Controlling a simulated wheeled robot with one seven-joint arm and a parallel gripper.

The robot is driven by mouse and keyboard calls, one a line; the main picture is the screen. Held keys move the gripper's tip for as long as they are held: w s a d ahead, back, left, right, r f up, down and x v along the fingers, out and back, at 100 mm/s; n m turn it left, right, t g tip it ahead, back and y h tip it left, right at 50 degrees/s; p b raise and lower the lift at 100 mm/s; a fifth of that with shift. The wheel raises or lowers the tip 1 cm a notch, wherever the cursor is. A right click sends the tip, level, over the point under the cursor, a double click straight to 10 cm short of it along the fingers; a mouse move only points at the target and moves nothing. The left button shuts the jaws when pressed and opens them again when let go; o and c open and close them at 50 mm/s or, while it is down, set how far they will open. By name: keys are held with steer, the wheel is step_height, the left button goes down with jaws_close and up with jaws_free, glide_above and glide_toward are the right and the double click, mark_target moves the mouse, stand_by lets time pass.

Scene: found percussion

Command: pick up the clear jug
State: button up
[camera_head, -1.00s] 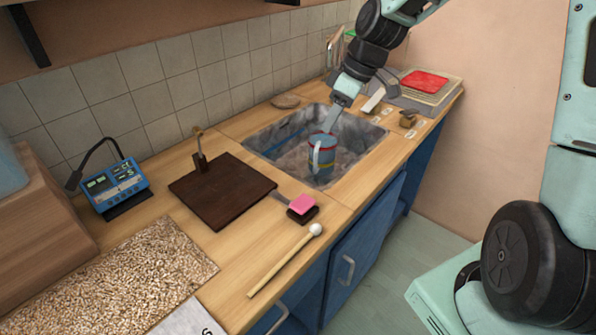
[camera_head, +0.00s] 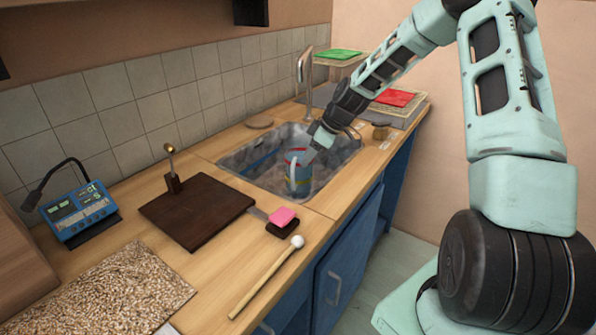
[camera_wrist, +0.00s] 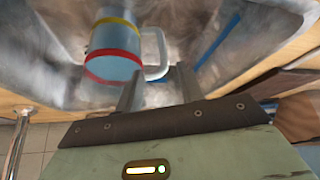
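The clear jug (camera_head: 299,178) looks blue-grey with a red and a yellow band and a pale handle. It stands in the sink basin (camera_head: 252,185). In the wrist view the jug (camera_wrist: 113,66) is at the upper left, its handle (camera_wrist: 163,50) on the side towards my fingers. My gripper (camera_head: 309,157) reaches down into the sink at the jug's upper part. In the wrist view my gripper (camera_wrist: 157,80) has its two fingers apart, with the handle's end at the gap between their tips. Whether they touch the handle I cannot tell.
The sink walls close in around the jug. A faucet (camera_head: 305,80) rises behind the sink. A dark board (camera_head: 197,210), a pink sponge (camera_head: 282,216) and a mallet (camera_head: 265,277) lie on the counter to the left and front. A red item (camera_head: 395,97) lies beyond the sink.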

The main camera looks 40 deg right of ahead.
mark_target(297, 171)
steer(key=shift+s+p+x, duration=0.1)
steer(key=shift+p+x, duration=0.15)
steer(key=shift+x, duration=1.65)
steer(key=shift+s+p+x, duration=0.15)
steer(key=shift+p+x, duration=0.1)
steer(key=shift+x, duration=1.6)
steer(key=shift+a, duration=0.15)
jaws_close()
steer(key=shift+w+r, duration=0.1)
